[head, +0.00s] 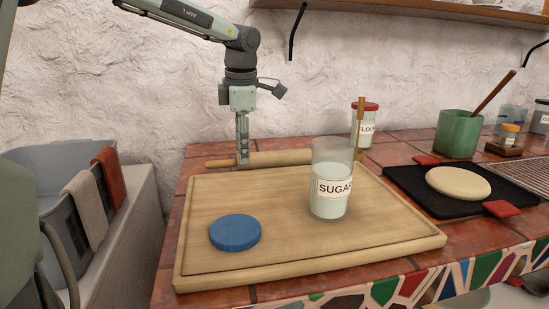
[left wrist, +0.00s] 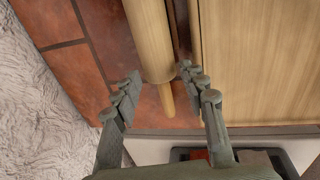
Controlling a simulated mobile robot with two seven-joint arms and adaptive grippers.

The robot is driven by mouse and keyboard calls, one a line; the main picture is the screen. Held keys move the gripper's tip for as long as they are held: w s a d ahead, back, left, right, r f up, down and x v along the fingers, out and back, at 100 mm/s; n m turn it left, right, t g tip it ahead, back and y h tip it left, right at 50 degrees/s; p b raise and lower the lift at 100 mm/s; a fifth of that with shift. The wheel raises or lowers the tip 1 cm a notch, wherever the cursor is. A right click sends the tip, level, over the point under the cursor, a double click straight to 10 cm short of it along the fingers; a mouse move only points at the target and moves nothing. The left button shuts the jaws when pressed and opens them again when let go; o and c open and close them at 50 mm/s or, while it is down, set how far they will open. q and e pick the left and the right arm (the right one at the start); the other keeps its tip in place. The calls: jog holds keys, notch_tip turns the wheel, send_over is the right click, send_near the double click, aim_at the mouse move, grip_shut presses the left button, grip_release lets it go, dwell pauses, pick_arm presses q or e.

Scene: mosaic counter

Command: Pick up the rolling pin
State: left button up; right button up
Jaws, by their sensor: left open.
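The wooden rolling pin (head: 285,158) lies along the back edge of the wooden board, left to right. It also shows in the left wrist view (left wrist: 146,35), its thin handle end pointing down the picture. My left gripper (head: 243,160) reaches down from above at the pin's left end. In the left wrist view the fingers of my left gripper (left wrist: 159,80) are apart, one on each side of the pin, near where body and handle meet. I cannot tell whether either finger touches it. My right gripper is not in view.
The wooden board (head: 280,185) carries a sugar jar (head: 330,185) and a blue lid (head: 235,232). A flour jar (head: 366,128) stands behind. Dough (head: 458,182) on a black mat and a green pot (head: 458,134) are at right. The textured wall (head: 330,60) is close behind.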

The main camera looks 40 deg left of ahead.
pick_arm(q)
jog(key=shift+w+a+f, duration=0.1)
jog(key=shift+w+f, duration=0.05)
jog(key=shift+f, duration=0.6)
jog(key=shift+w+a+f, duration=0.1)
jog(key=shift+f, duration=0.6)
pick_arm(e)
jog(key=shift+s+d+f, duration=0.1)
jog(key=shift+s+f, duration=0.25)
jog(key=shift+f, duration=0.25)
pick_arm(q)
jog(key=shift+c, duration=0.6)
jog(key=shift+r, duration=0.1)
grip_shut()
jog(key=shift+r, duration=0.1)
